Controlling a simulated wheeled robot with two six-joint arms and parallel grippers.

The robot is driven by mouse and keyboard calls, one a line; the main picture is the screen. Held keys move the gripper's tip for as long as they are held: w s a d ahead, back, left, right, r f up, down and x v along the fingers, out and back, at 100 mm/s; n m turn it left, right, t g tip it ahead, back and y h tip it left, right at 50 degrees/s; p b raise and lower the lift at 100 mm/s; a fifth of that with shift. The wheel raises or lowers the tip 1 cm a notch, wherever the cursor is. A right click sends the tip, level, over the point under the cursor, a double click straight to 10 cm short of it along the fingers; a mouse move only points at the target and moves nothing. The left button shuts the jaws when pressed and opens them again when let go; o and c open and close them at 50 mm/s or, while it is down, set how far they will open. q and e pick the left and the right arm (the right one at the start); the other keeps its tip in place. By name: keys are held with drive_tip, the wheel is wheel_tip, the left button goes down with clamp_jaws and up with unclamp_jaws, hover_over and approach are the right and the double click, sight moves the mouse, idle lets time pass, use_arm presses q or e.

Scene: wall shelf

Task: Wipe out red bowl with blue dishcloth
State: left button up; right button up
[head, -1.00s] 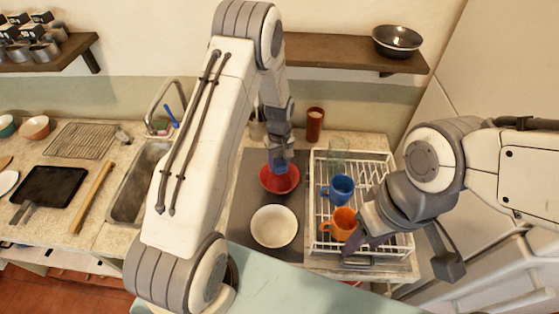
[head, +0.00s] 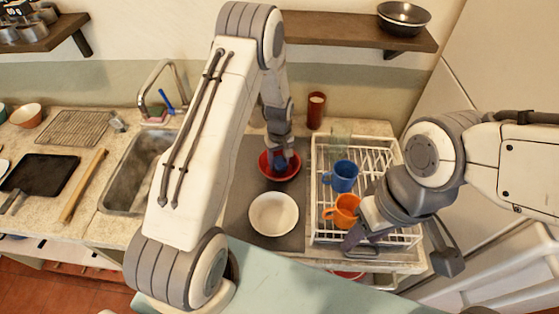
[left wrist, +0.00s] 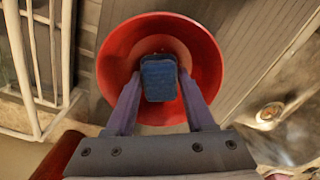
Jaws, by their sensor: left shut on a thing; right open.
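The red bowl (head: 292,171) stands on the dark grey mat behind the white bowl in the head view. In the left wrist view the red bowl (left wrist: 200,50) lies right under my left gripper. My left gripper (left wrist: 155,80) is shut on the blue dishcloth (left wrist: 158,78), a folded pad between its fingers. The dishcloth is over or inside the bowl; contact with its bottom cannot be told. My left gripper also shows in the head view (head: 279,152), coming down into the bowl. My right gripper (head: 358,238) is open beside the orange mug, at the rack's front.
A white bowl (head: 273,214) stands in front of the red bowl. A white dish rack (head: 320,205) to the right holds a blue mug (head: 341,177), an orange mug (head: 343,211) and a glass (head: 340,137). A dark red cup (head: 316,110) stands behind. The sink (head: 133,180) is left.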

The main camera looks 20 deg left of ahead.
drive_tip(key=shift+f+b, duration=0.45)
drive_tip(key=shift+b, duration=0.05)
idle(1.0)
drive_tip(key=shift+f, duration=0.1)
drive_tip(key=shift+f+b, duration=0.3)
drive_tip(key=shift+b, duration=0.1)
idle(1.2)
idle(1.0)
drive_tip(key=shift+f, duration=0.3)
idle(1.4)
idle(0.5)
drive_tip(key=shift+f+b, duration=0.15)
drive_tip(key=shift+b, duration=0.25)
idle(0.4)
